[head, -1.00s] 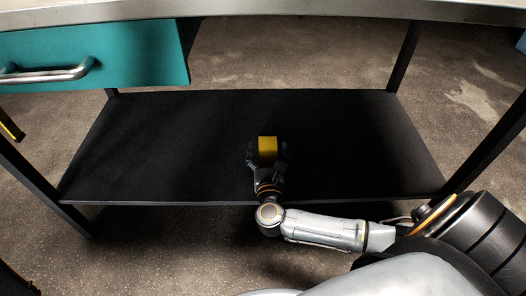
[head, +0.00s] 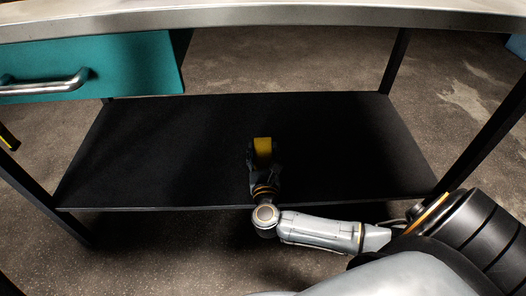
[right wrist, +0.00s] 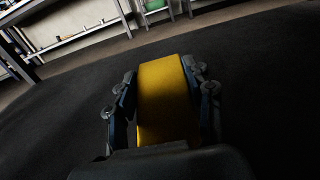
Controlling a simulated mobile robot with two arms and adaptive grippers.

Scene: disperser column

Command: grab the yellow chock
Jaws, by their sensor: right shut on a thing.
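The yellow chock (head: 263,147) is a small yellow block over the middle of the black lower shelf (head: 180,150) of the workbench. It also shows large in the right wrist view (right wrist: 165,95), between the fingers. My right gripper (head: 263,152) is shut on the chock, with one finger along each side of it. I cannot tell whether the chock touches the shelf or is just above it. My left gripper is not clearly in view.
The steel bench top (head: 290,14) runs above the shelf. A teal drawer (head: 130,62) with a metal handle hangs at the upper left. Dark legs stand at the shelf's corners. The shelf around the chock is bare.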

